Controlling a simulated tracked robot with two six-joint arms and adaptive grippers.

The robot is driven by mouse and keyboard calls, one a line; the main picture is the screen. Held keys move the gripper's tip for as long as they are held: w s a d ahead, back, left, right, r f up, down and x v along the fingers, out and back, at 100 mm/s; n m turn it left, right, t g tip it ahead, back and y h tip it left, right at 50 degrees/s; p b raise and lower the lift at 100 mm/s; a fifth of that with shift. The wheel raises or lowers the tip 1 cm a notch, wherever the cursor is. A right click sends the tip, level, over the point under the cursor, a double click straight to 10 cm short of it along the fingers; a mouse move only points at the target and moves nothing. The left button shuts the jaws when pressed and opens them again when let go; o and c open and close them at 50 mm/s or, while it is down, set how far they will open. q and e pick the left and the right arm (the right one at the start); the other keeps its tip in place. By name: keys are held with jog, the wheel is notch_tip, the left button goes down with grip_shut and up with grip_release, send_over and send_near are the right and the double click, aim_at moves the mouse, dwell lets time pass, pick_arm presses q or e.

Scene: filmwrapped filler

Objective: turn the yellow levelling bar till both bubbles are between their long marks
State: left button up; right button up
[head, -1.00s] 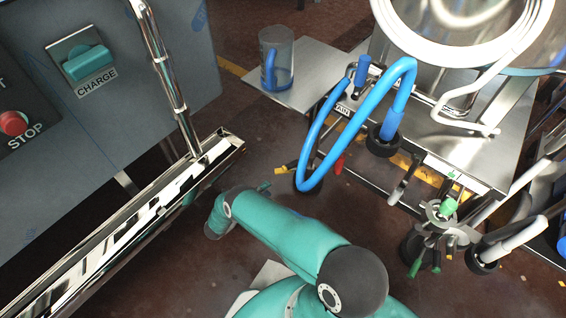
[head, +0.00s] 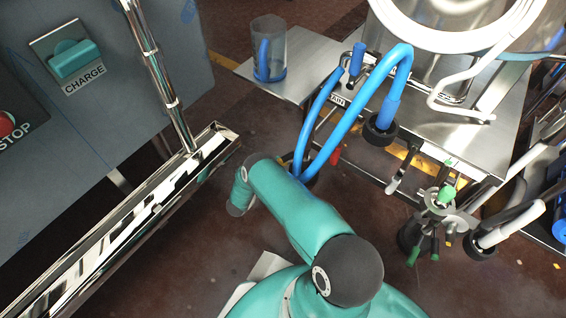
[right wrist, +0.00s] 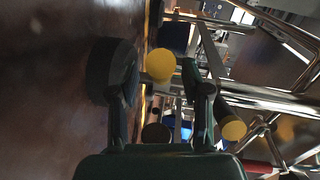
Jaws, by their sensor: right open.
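In the right wrist view my right gripper (right wrist: 160,98) is open, with its two dark fingers apart and nothing held between them. A yellow round end (right wrist: 160,65) shows beyond the gap between the fingers. A second yellow round end (right wrist: 233,130) on a dark cylinder shows to the right of the right finger. I cannot tell which of these belongs to the levelling bar. No bubbles or long marks can be made out. In the head view a teal arm of mine reaches up and left, and its gripper is hidden. My left gripper is not identifiable in view.
A steel cart (head: 478,150) carries a blue hose (head: 345,120) looping down near my arm. A clear beaker (head: 268,50) stands on its side shelf (head: 302,82). A green-handled fitting (head: 440,205) is at right. A chrome rail (head: 130,225) and grey control panel (head: 75,120) are at left.

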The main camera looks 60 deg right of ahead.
jog(key=shift+s+d+f+b, duration=0.15)
jog(key=shift+d+b, duration=0.15)
jog(key=shift+d, duration=0.8)
jog(key=shift+s+d+f+b, duration=0.15)
jog(key=shift+d+b, duration=0.1)
jog(key=shift+d, duration=0.8)
jog(key=shift+w, duration=0.1)
grip_shut()
